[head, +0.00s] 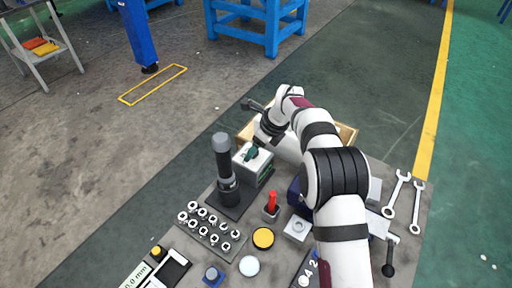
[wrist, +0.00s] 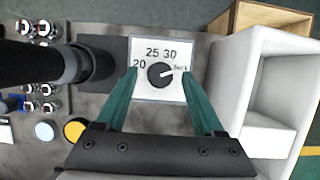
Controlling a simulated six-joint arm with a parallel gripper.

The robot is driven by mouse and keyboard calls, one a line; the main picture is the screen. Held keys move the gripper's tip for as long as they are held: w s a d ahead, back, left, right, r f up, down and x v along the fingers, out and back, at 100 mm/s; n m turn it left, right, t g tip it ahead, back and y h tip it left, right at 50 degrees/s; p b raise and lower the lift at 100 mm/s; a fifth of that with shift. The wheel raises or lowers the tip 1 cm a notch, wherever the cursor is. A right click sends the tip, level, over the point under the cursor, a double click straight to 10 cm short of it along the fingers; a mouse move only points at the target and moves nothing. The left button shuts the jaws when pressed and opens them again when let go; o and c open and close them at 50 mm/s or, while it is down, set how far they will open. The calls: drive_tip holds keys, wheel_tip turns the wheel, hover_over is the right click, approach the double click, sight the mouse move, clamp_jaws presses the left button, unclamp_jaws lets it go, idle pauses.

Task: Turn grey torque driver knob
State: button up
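A box with a white top plate (wrist: 145,92) carries a dark round knob (wrist: 161,75). Its white pointer mark points right and slightly up, towards small lettering that I cannot read surely. The numbers 20, 25 and 30 are printed around the knob. The box (head: 246,168) also shows in the head view, with the knob mostly hidden by my gripper. My gripper (wrist: 158,70) is open above the plate, with one green finger on each side of the knob and clear gaps between. A grey and black torque driver (head: 222,160) stands upright just left of the box.
A white bin (wrist: 238,85) is close on the right in the wrist view, with a wooden box (wrist: 265,20) behind it. Several sockets (head: 207,222), a yellow disc (head: 263,238) and a red-handled tool (head: 271,202) are in front. Wrenches (head: 397,195) lie at right.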

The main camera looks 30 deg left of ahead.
clamp_jaws()
drive_tip(key=n, duration=0.2)
drive_tip(key=n+g, duration=0.2)
drive_tip(key=n, duration=0.1)
drive_tip(key=shift+w+a+n, duration=0.1)
drive_tip(key=shift+w+n, duration=0.2)
drive_tip(key=shift+n+h, duration=0.3)
idle(0.4)
drive_tip(key=shift+o, duration=0.7)
unclamp_jaws()
